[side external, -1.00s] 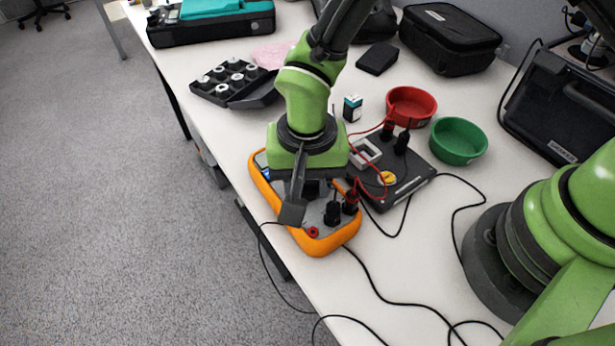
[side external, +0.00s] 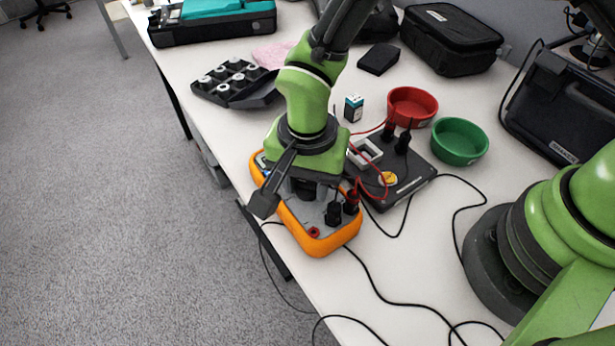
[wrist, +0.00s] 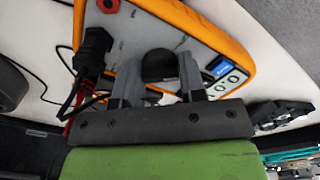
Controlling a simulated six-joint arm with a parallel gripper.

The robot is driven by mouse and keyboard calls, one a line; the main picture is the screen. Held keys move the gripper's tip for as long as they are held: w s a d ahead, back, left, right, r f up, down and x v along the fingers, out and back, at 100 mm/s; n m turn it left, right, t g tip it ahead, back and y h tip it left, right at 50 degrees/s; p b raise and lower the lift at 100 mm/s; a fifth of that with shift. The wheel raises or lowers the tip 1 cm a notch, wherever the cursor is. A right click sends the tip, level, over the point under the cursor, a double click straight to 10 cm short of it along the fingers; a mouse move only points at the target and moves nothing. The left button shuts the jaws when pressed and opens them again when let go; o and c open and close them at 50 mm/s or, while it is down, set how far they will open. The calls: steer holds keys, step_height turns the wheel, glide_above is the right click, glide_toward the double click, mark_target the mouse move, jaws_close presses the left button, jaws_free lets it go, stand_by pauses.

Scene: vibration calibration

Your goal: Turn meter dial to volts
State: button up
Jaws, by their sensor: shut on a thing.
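The orange-edged meter (side external: 322,240) lies on the white table near its left edge. Its grey face, blue display (wrist: 217,68) and a row of round buttons show in the wrist view. The black dial (wrist: 160,66) stands between the fingers of my gripper (wrist: 158,75), which are shut on it. In the side view my gripper (side external: 305,190) is over the middle of the meter and hides the dial and most of the face. The dial's markings cannot be read. Black and red plugs (side external: 333,212) sit in the meter's near end.
A dark flat device (side external: 408,180) with red and black leads lies right of the meter. A red bowl (side external: 412,104) and a green bowl (side external: 459,141) stand behind it. A black tray of weights (side external: 235,82) is at the back left. Black cables cross the front table.

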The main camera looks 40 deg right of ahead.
mark_target(308, 183)
steer(key=o, duration=0.9)
step_height(308, 183, up, 10)
steer(key=shift+r, duration=0.1)
steer(key=d+r+n+t+y, duration=0.1)
steer(key=d+r+t, duration=0.1)
steer(key=d+r, duration=0.55)
steer(key=s+d+r+n+t, duration=0.1)
steer(key=s+d+r, duration=0.2)
steer(key=s, duration=0.1)
steer(key=s+d+r+n+t, duration=0.2)
steer(key=s+d+r, duration=0.1)
steer(key=s, duration=0.1)
steer(key=s+d+r+n+t+y, duration=0.1)
steer(key=s+d+r+n+t, duration=0.1)
steer(key=s+d+r, duration=0.1)
steer(key=shift+s+d, duration=0.25)
steer(key=shift+s, duration=0.4)
